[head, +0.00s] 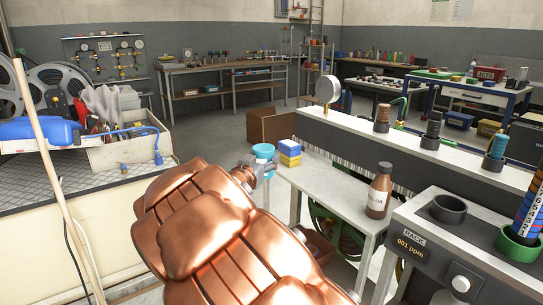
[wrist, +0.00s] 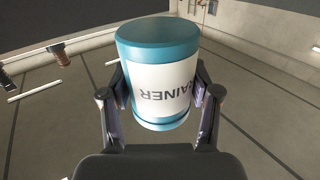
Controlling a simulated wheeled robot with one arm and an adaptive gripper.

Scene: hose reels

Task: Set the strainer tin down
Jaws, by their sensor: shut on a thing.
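The strainer tin (wrist: 160,85) is a teal cylinder with a white label, part of whose lettering reads "RAINER" upside down in the wrist view. My gripper (wrist: 160,98) is shut on it, one finger on each side. In the head view the tin (head: 263,151) shows as a small teal shape at the end of my copper-coloured arm, with my gripper (head: 262,166) around its lower part. It appears held in the air, over or beside the left end of the pale bench (head: 335,190). The arm hides part of the gripper.
Blue and yellow boxes (head: 289,153) stand on the bench just right of the tin. A brown bottle (head: 379,190) stands at its right end. A raised ledge (head: 350,128) with a gauge runs behind. The bench top between boxes and bottle is clear. A cardboard box (head: 270,126) lies beyond.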

